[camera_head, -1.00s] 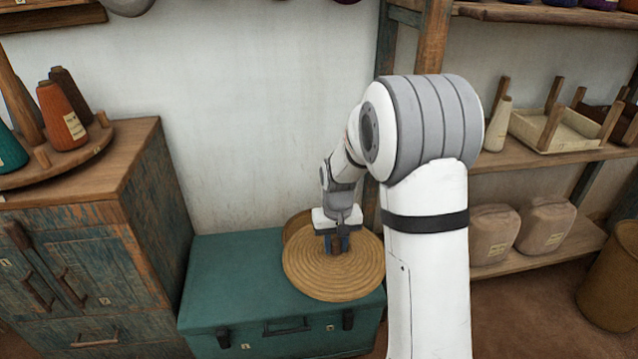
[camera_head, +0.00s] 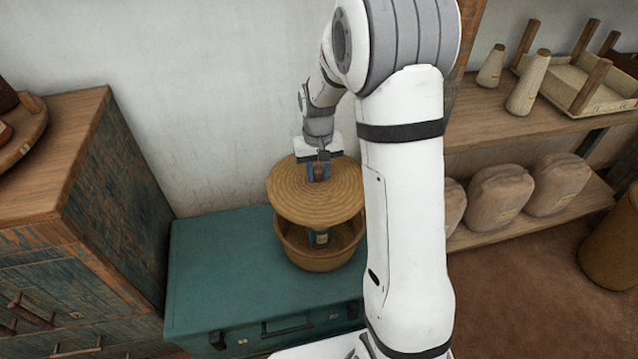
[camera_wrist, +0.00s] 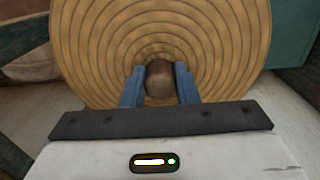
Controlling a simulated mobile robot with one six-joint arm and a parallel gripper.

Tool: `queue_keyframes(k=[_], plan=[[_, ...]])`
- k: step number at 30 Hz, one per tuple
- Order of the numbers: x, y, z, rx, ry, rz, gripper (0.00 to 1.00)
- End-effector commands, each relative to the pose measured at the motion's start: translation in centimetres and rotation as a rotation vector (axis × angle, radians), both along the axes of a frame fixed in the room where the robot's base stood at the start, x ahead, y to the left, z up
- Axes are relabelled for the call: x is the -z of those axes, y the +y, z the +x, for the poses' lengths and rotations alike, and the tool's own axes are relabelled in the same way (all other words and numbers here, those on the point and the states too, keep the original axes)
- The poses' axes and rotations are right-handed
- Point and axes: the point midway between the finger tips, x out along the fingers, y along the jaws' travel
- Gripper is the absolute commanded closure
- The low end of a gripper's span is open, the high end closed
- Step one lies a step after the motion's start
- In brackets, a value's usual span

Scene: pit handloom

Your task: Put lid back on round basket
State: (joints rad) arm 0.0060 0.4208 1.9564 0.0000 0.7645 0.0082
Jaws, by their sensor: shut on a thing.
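The round woven lid (camera_head: 312,200) hangs in the air above and slightly behind the round basket (camera_head: 312,260), apart from it in the head view. My gripper (camera_head: 319,172) is shut on the lid's brown knob, which shows between the blue fingers in the wrist view (camera_wrist: 160,80). The coiled lid (camera_wrist: 100,50) fills much of the wrist view. The basket stands on the green chest (camera_head: 215,265), its front opening visible. A dark teal item with a pale label (camera_head: 319,238) shows inside it. The lid hides the basket's back rim.
A wooden cabinet (camera_head: 80,210) stands left of the chest, and a pale wall (camera_head: 215,100) rises behind. Shelves with wrapped bundles (camera_head: 500,197) and cones (camera_head: 527,88) are at the right. The chest top left of the basket is clear.

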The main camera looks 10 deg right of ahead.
Motion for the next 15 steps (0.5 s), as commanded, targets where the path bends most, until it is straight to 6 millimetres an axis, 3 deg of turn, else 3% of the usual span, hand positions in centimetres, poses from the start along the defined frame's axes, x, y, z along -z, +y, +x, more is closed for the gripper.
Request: queue_keyframes(k=[9, 15], plan=[[2.5, 0.4, -2.8, -0.008, 0.004, 0.000, 1.00], [3.4, 0.5, -2.9, -0.009, 0.000, 0.000, 1.00]])
